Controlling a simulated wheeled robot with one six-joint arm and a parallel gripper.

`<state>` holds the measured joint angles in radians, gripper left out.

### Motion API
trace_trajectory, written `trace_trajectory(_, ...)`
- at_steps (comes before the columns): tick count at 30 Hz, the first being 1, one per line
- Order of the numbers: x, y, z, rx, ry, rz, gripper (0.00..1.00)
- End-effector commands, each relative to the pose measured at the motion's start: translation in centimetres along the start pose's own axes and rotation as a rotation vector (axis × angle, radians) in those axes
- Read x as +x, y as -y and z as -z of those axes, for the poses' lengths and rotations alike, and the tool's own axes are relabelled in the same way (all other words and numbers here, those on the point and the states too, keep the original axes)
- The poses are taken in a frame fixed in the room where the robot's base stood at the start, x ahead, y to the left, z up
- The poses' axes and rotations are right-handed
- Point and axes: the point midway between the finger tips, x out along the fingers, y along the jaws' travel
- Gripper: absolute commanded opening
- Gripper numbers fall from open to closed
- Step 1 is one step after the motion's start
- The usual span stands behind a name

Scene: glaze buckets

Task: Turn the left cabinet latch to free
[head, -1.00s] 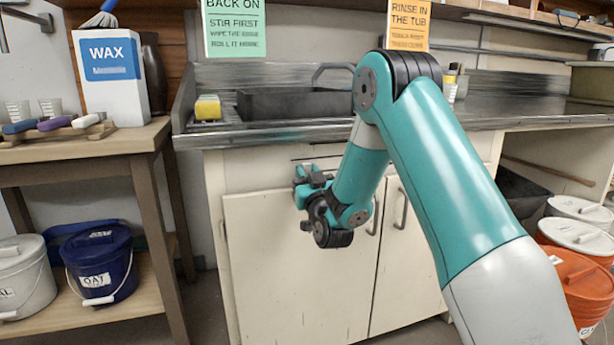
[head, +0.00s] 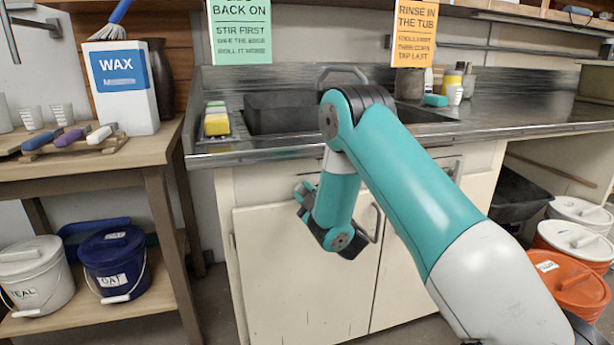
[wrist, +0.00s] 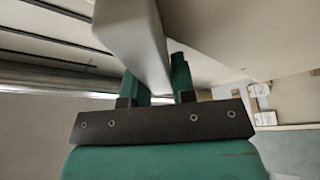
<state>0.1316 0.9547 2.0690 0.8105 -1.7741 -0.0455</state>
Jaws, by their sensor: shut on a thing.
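The left cabinet door (head: 300,285) is cream and stands shut below the sink counter. My gripper (head: 303,195) is at the upper part of this door, mostly hidden behind my teal forearm. In the wrist view my gripper (wrist: 157,88) has its two green fingers closed on either side of a pale grey bar, which seems to be the left cabinet latch (wrist: 135,40). The latch cannot be made out in the head view, as my arm covers that spot, so its angle there cannot be told.
Orange and white buckets (head: 575,280) stand at right. The counter (head: 330,140) overhangs my gripper.

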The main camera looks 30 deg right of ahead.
Motion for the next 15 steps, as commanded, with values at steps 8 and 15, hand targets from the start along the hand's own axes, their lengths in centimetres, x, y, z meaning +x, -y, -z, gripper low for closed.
trace_trajectory(8, -0.02, 0.34, 0.20, -0.134, -0.002, 0.061, 0.01)
trace_trajectory(15, -0.08, 0.64, 0.05, -0.187, -0.002, 0.081, 0.01)
